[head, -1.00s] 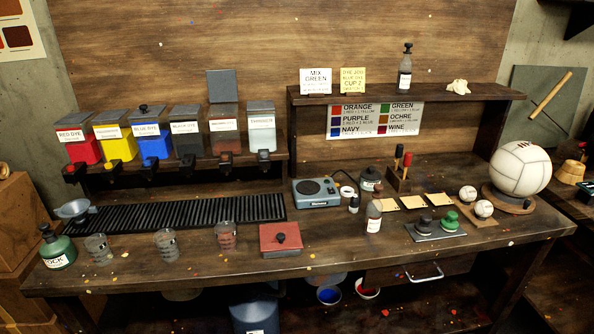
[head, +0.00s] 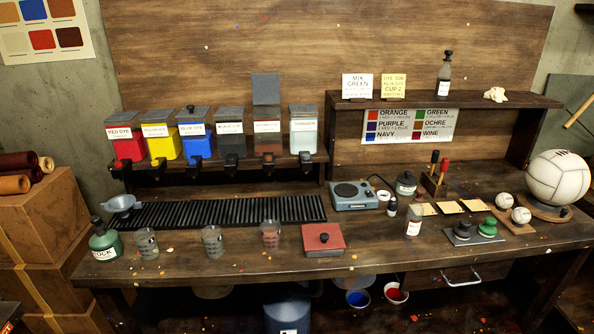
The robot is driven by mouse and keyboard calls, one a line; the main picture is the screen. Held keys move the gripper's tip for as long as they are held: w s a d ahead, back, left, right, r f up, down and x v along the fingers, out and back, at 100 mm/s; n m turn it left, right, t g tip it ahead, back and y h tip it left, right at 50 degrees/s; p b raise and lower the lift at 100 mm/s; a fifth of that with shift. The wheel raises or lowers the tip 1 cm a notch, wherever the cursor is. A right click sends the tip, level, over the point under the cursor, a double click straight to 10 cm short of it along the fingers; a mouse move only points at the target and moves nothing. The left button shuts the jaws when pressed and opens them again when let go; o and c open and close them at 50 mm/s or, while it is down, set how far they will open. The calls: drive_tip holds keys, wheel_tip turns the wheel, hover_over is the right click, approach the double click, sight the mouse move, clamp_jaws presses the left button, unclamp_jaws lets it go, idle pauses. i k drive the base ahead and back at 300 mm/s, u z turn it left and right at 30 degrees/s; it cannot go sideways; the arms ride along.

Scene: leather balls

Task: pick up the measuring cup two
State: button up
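Three clear measuring cups stand upright in a row along the front left of the bench (head: 190,268): a left cup (head: 146,243), a middle cup (head: 213,242) and a right cup (head: 271,235). The right cup has a reddish tint. All have faint markings, but I cannot read a number on any of them. The middle cup stands apart from its neighbours. My gripper is not in view.
A green bottle (head: 105,243) stands left of the cups and a red lidded box (head: 323,239) stands right. A dark slatted rack (head: 225,211) lies behind them, below the row of dye dispensers (head: 195,138). Cardboard boxes (head: 45,220) are stacked at far left.

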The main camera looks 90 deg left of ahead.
sight(270, 229)
drive_tip(key=k, duration=0.9)
drive_tip(key=u, duration=1.7)
